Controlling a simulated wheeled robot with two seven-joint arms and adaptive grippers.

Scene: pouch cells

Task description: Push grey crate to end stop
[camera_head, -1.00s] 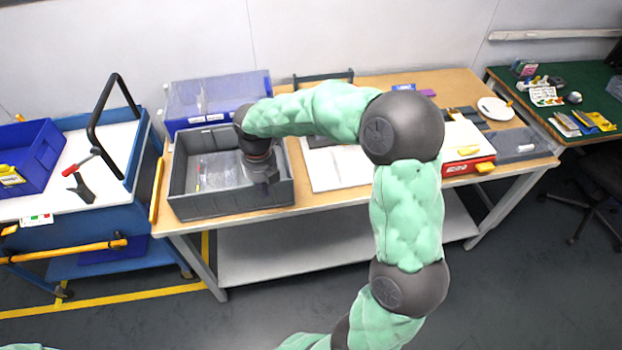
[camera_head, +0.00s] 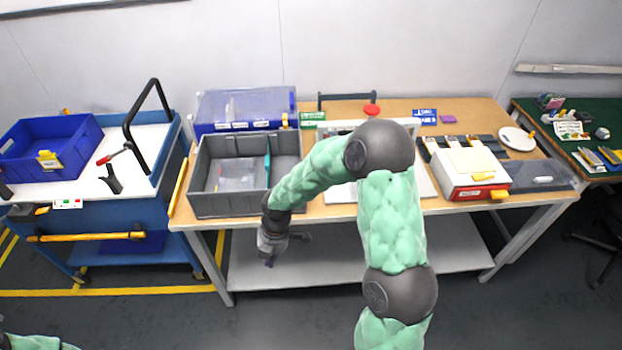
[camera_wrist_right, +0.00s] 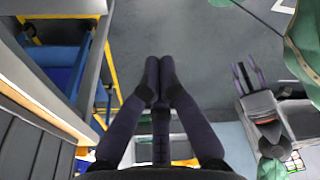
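The grey crate (camera_head: 229,206) stands on the left end of the wooden bench, with its open side up. It holds a clear flat item on its left and a teal strip near its middle. My right gripper (camera_head: 269,262) is outside the crate, in front of the bench edge and pointing down. In the right wrist view its fingertips (camera_wrist_right: 160,72) are together with nothing between them. My left gripper (camera_wrist_right: 249,70) shows at the right of that view, with its fingers apart and empty. I cannot tell which part is the end stop.
A blue lidded box (camera_head: 240,127) stands behind the crate. A yellow bar (camera_head: 179,188) runs along the bench's left end. A blue cart (camera_head: 110,235) stands to the left. A red-and-white device (camera_head: 470,180) sits on the right. A lower shelf (camera_head: 340,275) lies under the bench.

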